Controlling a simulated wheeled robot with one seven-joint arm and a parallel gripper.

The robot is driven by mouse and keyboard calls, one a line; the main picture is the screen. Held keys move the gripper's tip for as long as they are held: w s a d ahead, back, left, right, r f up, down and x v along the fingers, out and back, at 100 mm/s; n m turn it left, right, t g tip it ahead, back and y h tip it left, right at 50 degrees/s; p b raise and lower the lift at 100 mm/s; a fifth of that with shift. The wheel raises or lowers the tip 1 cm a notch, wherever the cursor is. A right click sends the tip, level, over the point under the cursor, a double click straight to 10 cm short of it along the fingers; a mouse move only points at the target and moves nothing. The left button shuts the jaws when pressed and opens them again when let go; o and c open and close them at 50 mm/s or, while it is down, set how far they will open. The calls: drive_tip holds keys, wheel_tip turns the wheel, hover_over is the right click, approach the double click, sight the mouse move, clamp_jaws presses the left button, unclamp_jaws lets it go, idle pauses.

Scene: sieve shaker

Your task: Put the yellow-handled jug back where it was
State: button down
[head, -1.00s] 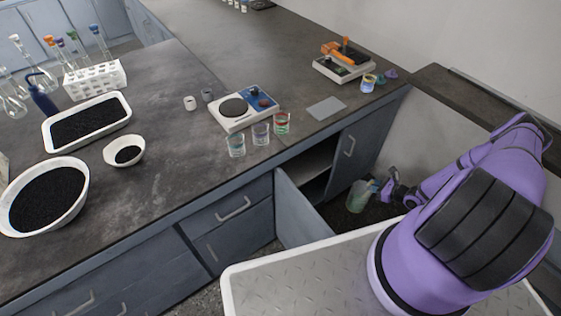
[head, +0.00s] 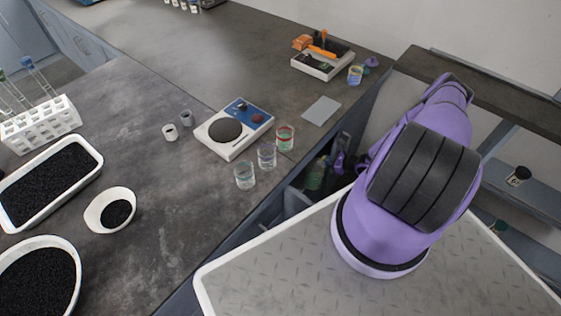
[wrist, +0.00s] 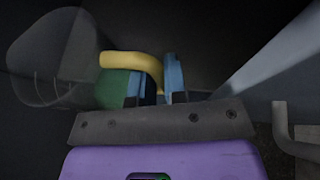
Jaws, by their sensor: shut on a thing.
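The yellow-handled jug is clear; its body (wrist: 45,55) fills the upper left of the wrist view, and its yellow handle (wrist: 125,60) passes between the blue fingertips. My gripper (wrist: 157,82) is shut on that handle. In the head view the jug (head: 315,173) looks greenish and sits low, at the dark cabinet opening under the counter edge, with my gripper (head: 339,161) at its right. The jug's underside and any contact with a shelf are hidden.
Three glass beakers, including the red-marked one (head: 285,138), stand near the counter edge above the opening, beside a balance (head: 234,130). In the wrist view a pale panel edge (wrist: 265,65) and a grey bar handle (wrist: 290,130) lie right of my gripper.

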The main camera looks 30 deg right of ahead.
drive_tip(key=shift+w+a+r+x, duration=0.15)
drive_tip(key=shift+r+x, duration=0.35)
drive_tip(key=shift+x, duration=2.25)
drive_tip(key=shift+w+a+r+x, duration=0.15)
drive_tip(key=shift+r+x, duration=0.35)
drive_tip(key=shift+x, duration=2.25)
drive_tip(key=shift+w+a+r+x, duration=0.1)
drive_tip(key=shift+w+r+x, duration=0.3)
drive_tip(key=shift+x, duration=2.35)
drive_tip(key=shift+s, duration=0.15)
drive_tip(key=c, duration=1.2)
unclamp_jaws()
drive_tip(key=shift+o, duration=0.2)
drive_tip(key=shift+d+r, duration=0.1)
drive_tip(key=shift+r, duration=0.05)
drive_tip(key=v, duration=1.2)
